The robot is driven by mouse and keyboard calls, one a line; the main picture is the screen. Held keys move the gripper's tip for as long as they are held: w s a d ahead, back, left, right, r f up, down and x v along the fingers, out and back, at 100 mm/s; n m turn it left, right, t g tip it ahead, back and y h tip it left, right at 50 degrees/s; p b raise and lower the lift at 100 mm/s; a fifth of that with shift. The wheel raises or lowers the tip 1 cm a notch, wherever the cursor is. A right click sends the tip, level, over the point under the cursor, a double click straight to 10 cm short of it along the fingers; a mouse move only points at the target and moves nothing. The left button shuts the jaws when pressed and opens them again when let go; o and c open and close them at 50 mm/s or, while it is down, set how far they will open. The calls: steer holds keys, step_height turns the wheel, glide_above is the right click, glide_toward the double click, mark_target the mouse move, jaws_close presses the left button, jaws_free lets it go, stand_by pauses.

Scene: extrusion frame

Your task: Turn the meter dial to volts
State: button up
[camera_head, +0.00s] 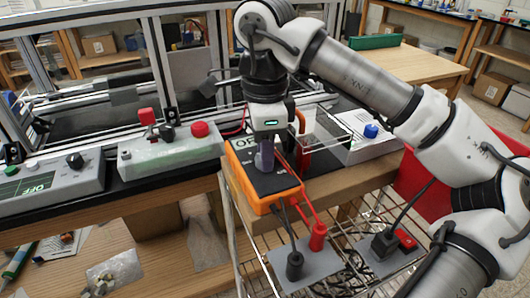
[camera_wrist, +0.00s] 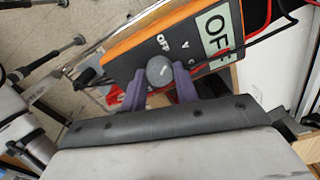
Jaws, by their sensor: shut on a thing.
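The meter (camera_head: 243,155) is an orange case with a black face, lying on the wooden bench end. In the wrist view the meter (camera_wrist: 120,62) shows a display reading OFF and the labels OFF and V near its dial. The dial (camera_wrist: 159,70) is a round grey knob with a short pale mark; where that mark points is hard to tell. My gripper (camera_head: 265,160) comes down on the meter from above. In the wrist view my gripper (camera_wrist: 160,78) has its purple fingers on both sides of the dial, shut on it. The head view hides the dial behind the fingers.
Black and red plugs (camera_head: 317,238) with leads stand on a grey plate below the meter. A clear box (camera_head: 325,135) is close at right. A control box with red knobs (camera_head: 170,150) and a grey OFF box (camera_head: 50,185) sit at left.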

steer(key=m+b, duration=0.1)
steer(key=m, duration=0.2)
steer(key=shift+m, duration=0.4)
steer(key=shift+m+b, duration=0.3)
steer(key=shift+m, duration=1.4)
steer(key=o, duration=1)
steer(key=shift+r, duration=0.1)
step_height(320, 180, up, 14)
steer(key=shift+f+p, duration=0.15)
steer(key=shift+p, duration=0.8)
steer(key=shift+s+f, duration=0.1)
